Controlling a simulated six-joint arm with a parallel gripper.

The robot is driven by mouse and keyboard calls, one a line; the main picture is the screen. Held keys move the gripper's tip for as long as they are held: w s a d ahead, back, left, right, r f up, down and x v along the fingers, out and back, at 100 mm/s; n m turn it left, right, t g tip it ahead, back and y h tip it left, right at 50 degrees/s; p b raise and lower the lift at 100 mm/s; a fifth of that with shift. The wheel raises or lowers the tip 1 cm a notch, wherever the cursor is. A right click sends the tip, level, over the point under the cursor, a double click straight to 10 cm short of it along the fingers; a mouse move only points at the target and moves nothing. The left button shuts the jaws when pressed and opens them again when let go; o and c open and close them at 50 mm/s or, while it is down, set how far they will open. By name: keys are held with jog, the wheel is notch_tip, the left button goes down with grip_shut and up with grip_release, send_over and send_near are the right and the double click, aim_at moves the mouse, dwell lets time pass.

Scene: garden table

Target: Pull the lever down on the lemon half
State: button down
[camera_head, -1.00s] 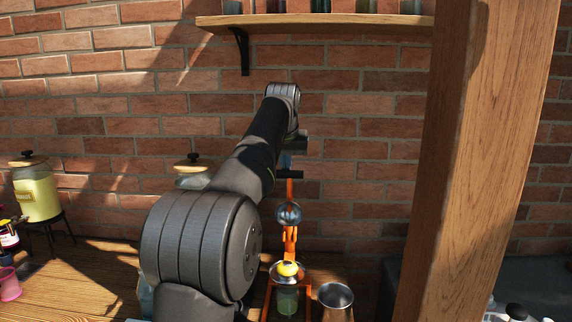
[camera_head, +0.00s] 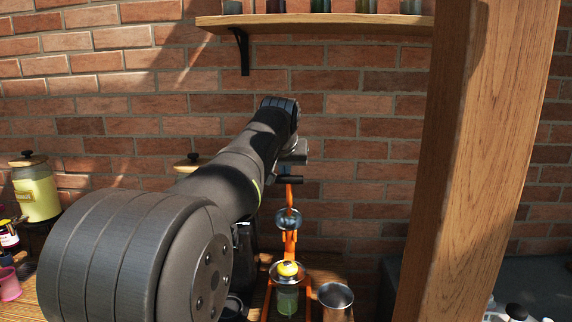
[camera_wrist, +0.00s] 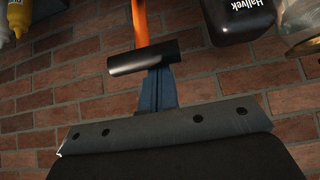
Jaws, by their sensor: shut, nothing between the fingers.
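The orange citrus press (camera_head: 289,240) stands on the table with its lever up. The lever's black crossbar handle (camera_head: 291,180) is at the top, and it also shows in the wrist view (camera_wrist: 143,57). A metal press cup (camera_head: 288,219) hangs on the press above the yellow lemon half (camera_head: 288,268). A gap separates cup and lemon. My gripper (camera_wrist: 158,82) is shut and empty, its blue fingertips at the crossbar and seeming to touch it. In the head view, my arm hides most of the gripper.
A metal cup (camera_head: 336,297) stands right of the press. A glass (camera_head: 287,301) sits under the lemon. A wooden post (camera_head: 480,150) rises at the right, and a brick wall is behind. A yellow jar (camera_head: 38,190) stands far left. The wrist view shows a black container (camera_wrist: 240,15) beside the lever.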

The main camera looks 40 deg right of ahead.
jog(key=s+a+f+t+h, duration=0.3)
jog(key=s+a+f, duration=0.1)
jog(key=s+a, duration=0.3)
jog(key=s+a+f, duration=0.3)
jog(key=f, duration=0.6)
jog(key=s+a+f, duration=0.3)
jog(key=f, duration=0.6)
jog(key=shift+s+a, duration=0.25)
jog(key=shift+a, duration=0.05)
dwell(0.5)
notch_tip(320, 180, up, 8)
jog(key=s+a+f, duration=0.5)
jog(key=s+a, duration=0.1)
jog(key=shift+f, duration=0.2)
dwell(0.4)
